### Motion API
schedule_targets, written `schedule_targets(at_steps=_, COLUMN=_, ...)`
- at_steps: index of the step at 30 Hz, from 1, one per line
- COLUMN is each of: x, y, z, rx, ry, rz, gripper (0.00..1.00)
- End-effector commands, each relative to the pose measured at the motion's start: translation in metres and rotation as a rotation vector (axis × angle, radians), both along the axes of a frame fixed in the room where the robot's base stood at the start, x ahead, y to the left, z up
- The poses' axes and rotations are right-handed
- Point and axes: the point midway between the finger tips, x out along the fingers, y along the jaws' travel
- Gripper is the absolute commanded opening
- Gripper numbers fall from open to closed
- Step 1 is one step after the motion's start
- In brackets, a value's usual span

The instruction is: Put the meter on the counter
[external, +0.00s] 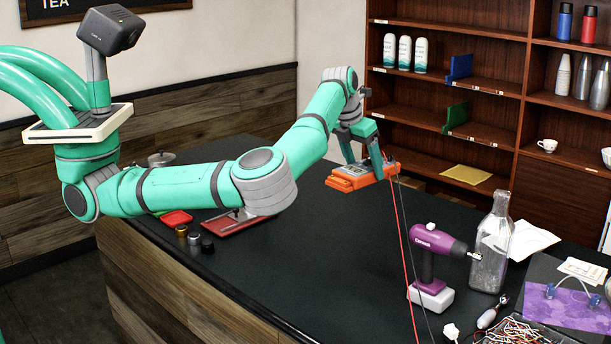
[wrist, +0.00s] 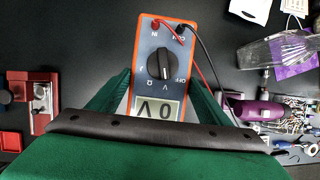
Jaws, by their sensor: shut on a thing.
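The meter (external: 362,172) is an orange and grey multimeter with red and black leads. In the wrist view the meter (wrist: 162,62) shows its dial and a display, with the display end nearest my gripper. My gripper (external: 364,150) is shut on the meter and holds it over the counter (external: 340,235), a black worktop. The leads hang down from the meter toward the front of the counter. In the external view I cannot tell exactly how high the meter is above the surface. The fingertips are partly hidden in the wrist view.
A purple drill (external: 432,262) and a glass bottle (external: 492,245) stand on the right of the counter. A red tray (external: 232,222) and small canisters (external: 194,240) are at the left. Loose wires (external: 520,332) lie at the front right. The middle of the counter is clear.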

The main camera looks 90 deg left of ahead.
Motion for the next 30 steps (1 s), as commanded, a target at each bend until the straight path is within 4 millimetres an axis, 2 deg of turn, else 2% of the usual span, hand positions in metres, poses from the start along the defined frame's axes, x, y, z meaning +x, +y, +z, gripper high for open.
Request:
schedule_targets(at_steps=1, x=0.001, y=-0.022, z=0.001, rx=0.001, ry=-0.002, rz=-0.017, gripper=0.35)
schedule_targets(at_steps=8, x=-0.005, y=-0.109, z=0.002, rx=0.001, ry=-0.002, rz=-0.078, gripper=0.35)
schedule_targets(at_steps=18, x=-0.036, y=-0.230, z=0.003, rx=0.001, ry=-0.003, rz=-0.173, gripper=0.35)
schedule_targets(at_steps=24, x=-0.060, y=-0.286, z=0.003, rx=0.001, ry=-0.002, rz=-0.221, gripper=0.35)
schedule_targets(at_steps=30, x=-0.081, y=-0.321, z=0.002, rx=0.001, ry=-0.002, rz=-0.255, gripper=0.35)
